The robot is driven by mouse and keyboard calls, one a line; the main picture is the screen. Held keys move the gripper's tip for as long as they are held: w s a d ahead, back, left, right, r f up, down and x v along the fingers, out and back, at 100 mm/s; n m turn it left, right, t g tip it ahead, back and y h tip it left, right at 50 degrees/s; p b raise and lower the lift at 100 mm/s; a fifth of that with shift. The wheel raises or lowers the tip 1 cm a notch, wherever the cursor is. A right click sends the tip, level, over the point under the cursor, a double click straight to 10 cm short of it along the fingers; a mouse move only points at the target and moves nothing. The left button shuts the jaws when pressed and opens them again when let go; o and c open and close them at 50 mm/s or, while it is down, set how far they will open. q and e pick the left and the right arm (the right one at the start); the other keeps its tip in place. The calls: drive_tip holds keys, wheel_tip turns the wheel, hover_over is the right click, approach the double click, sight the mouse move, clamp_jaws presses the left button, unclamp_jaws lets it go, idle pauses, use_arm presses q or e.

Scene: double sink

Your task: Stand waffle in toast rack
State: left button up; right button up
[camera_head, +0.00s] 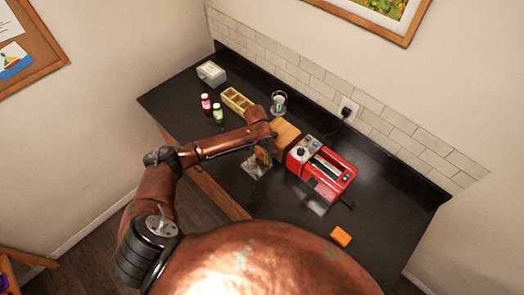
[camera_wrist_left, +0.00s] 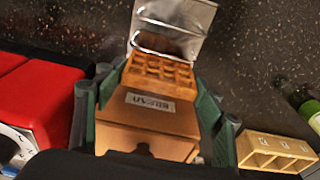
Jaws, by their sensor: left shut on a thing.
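The waffle (camera_wrist_left: 160,76) is golden brown with a square grid, and in the head view it (camera_head: 263,155) looks tilted up on edge. My left gripper (camera_head: 268,147) is shut on it, with the green fingers (camera_wrist_left: 152,88) at either side of it in the left wrist view. The toast rack (camera_head: 257,168) is shiny metal and stands on the counter just below the gripper. In the left wrist view the rack (camera_wrist_left: 180,18) shows right beyond the waffle. I cannot tell whether the waffle is between the rack's wires. My right gripper is out of view.
A brown bread box (camera_head: 285,134) and a red toaster (camera_head: 336,181) stand close right of the gripper. A wooden compartment box (camera_head: 236,100), small bottles (camera_head: 217,114), a grey box (camera_head: 211,73) and a glass jar (camera_head: 279,102) are behind. An orange block (camera_head: 341,236) lies at the front right.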

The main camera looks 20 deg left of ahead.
use_arm(q)
drive_tip(key=o, duration=0.8)
drive_tip(key=shift+o, duration=0.6)
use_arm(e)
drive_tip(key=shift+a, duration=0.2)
use_arm(q)
drive_tip(key=shift+o, duration=0.6)
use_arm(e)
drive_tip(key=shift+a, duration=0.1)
use_arm(q)
drive_tip(key=shift+o, duration=1)
